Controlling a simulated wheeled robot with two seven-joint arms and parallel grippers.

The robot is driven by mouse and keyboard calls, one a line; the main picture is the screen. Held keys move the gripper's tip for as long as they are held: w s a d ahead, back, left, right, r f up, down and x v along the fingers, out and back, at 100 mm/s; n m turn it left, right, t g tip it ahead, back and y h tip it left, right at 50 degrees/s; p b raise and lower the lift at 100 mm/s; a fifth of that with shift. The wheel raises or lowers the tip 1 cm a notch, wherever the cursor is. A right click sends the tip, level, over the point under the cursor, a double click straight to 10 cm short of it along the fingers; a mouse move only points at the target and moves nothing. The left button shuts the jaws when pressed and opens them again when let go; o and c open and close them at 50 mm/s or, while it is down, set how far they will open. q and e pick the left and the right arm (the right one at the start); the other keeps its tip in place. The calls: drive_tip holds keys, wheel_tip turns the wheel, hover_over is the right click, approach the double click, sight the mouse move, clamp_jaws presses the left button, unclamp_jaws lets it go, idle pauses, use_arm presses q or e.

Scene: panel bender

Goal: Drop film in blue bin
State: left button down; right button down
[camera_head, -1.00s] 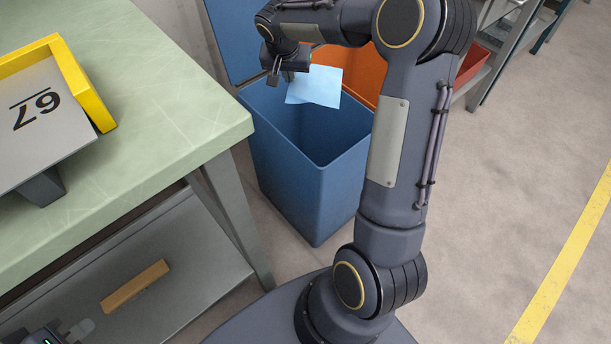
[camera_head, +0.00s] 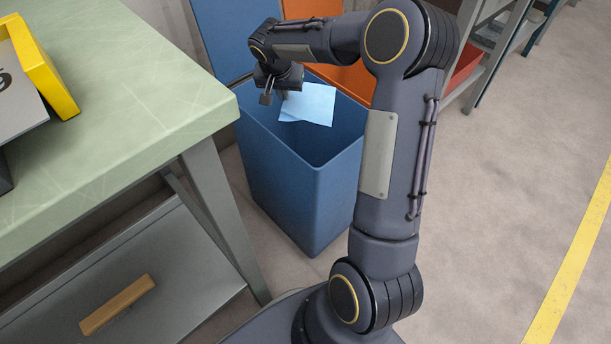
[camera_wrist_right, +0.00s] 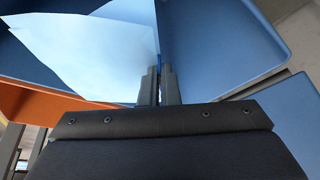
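The film is a thin light-blue sheet (camera_head: 312,104), held over the open top of the blue bin (camera_head: 290,190) in the head view. My right gripper (camera_head: 274,97) is above the bin's opening, toward its left side, with its fingers pointing down. In the right wrist view, the fingers (camera_wrist_right: 160,86) are close together on the film's edge, and the film (camera_wrist_right: 85,45) spreads out to the left. The bin's blue inner walls (camera_wrist_right: 215,40) show around the fingers. My left gripper is not in view.
A green-topped table (camera_head: 140,100) stands left of the bin, with a yellow-edged tray (camera_head: 45,70) on it. An orange bin (camera_head: 345,78) stands behind the blue one. Floor at right is clear.

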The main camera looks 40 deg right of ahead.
drive_tip(key=c, duration=2.1)
unclamp_jaws()
drive_tip(key=o, duration=0.5)
drive_tip(key=p+v, duration=0.2)
drive_tip(key=v, duration=0.6)
drive_tip(key=shift+p, duration=0.3)
